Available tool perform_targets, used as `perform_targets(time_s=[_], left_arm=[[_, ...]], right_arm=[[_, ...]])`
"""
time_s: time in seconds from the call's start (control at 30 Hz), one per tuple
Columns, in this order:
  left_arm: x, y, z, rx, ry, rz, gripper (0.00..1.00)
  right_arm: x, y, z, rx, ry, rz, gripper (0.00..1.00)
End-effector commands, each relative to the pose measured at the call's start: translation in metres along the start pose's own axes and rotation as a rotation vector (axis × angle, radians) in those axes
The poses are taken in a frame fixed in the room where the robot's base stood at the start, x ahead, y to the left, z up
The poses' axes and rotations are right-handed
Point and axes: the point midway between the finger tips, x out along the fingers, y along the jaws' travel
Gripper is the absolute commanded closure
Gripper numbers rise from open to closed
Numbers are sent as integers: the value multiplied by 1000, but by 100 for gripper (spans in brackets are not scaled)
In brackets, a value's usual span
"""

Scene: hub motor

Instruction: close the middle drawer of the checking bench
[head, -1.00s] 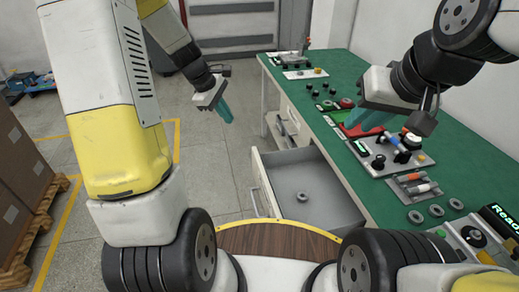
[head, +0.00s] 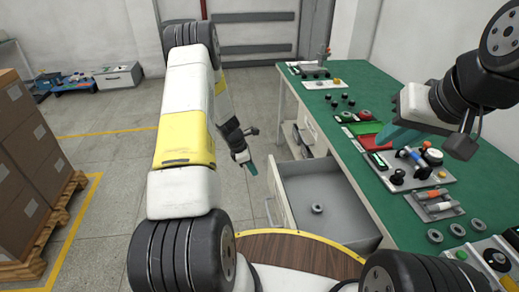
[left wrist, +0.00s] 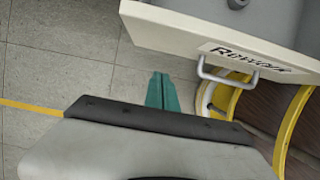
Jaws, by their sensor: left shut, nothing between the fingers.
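The checking bench (head: 390,205) has a green top along the right of the head view. One of its drawers (head: 345,208) stands pulled out, with a grey ring (head: 317,208) inside. In the left wrist view its pale front (left wrist: 185,27) bears a partly readable label and a white handle (left wrist: 228,78). My left gripper (head: 249,168) is shut and empty, just outside the drawer front and apart from it; its teal fingers also show in the left wrist view (left wrist: 161,92). My right gripper (head: 397,137) hangs over the bench top; its finger gap is not clear.
Switches, a red-and-green tray (head: 370,133) and several rings (head: 436,236) lie on the bench. Beyond the open drawer is another opening (head: 297,138) with things in it. Stacked boxes (head: 30,150) stand on a pallet at the left. Floor between is clear.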

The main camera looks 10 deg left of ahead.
Motion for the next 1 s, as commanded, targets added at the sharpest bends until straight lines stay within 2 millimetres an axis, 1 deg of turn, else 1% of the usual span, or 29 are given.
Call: perform_targets(time_s=[0.03, 0.1, 0.17, 0.2, 0.3, 0.43, 0.57, 0.87, 1.0], left_arm=[[13, -1, 0, -1, 0, -4, 100], [27, -1, -1, 0, 0, -3, 100], [36, -1, 2, 2, -1, -2, 100], [37, 0, 12, 6, -1, 0, 100], [41, 0, 24, 5, 0, 0, 100], [45, 0, 34, 2, 0, 1, 100], [46, 0, 37, 2, 0, 1, 100], [46, 0, 37, 1, 0, 0, 100], [48, 0, 41, 2, 0, 0, 100]], right_arm=[[0, 0, 0, 0, 0, 0, 79], [0, 0, 0, 0, 0, 0, 79], [0, 0, 0, 0, 0, 0, 79], [0, 0, 0, 0, 0, 0, 79], [0, 0, 0, 0, 0, 0, 79], [0, 0, 0, 0, 0, 0, 79], [0, 0, 0, 0, 0, 0, 79], [0, 0, 0, 0, 0, 0, 79], [0, 0, 0, 0, 0, 0, 79]])
